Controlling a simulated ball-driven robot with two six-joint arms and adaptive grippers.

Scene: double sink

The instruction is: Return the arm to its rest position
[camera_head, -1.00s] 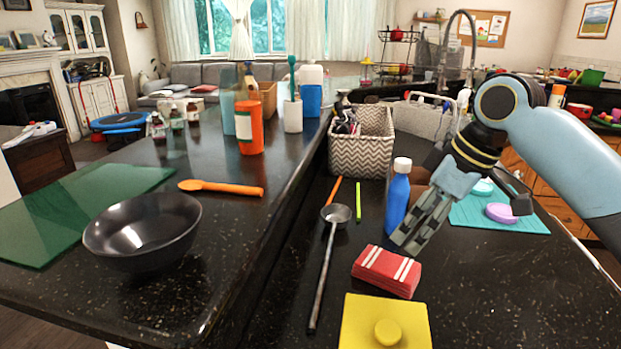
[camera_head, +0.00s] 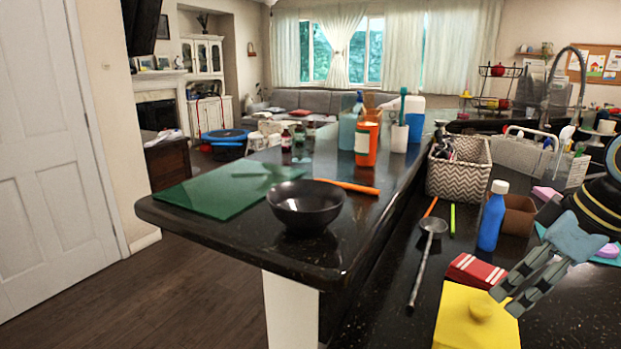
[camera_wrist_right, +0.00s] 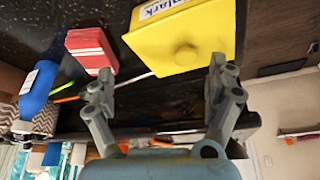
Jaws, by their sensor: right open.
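My right gripper (camera_head: 517,294) is at the lower right of the head view, over the lower counter. Its fingers overlap the yellow box (camera_head: 463,318) in that view. In the right wrist view the gripper (camera_wrist_right: 160,92) has its two fingers wide apart with nothing between them. The yellow box with a round knob (camera_wrist_right: 188,45) shows beyond the fingers, with the red striped block (camera_wrist_right: 90,48) beside it. My left gripper is not in view.
A blue bottle (camera_head: 492,218), a ladle (camera_head: 423,262), a red striped block (camera_head: 474,271) and a patterned basket (camera_head: 459,172) stand or lie near the right arm. A black bowl (camera_head: 305,204) and a green board (camera_head: 215,192) are on the raised counter.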

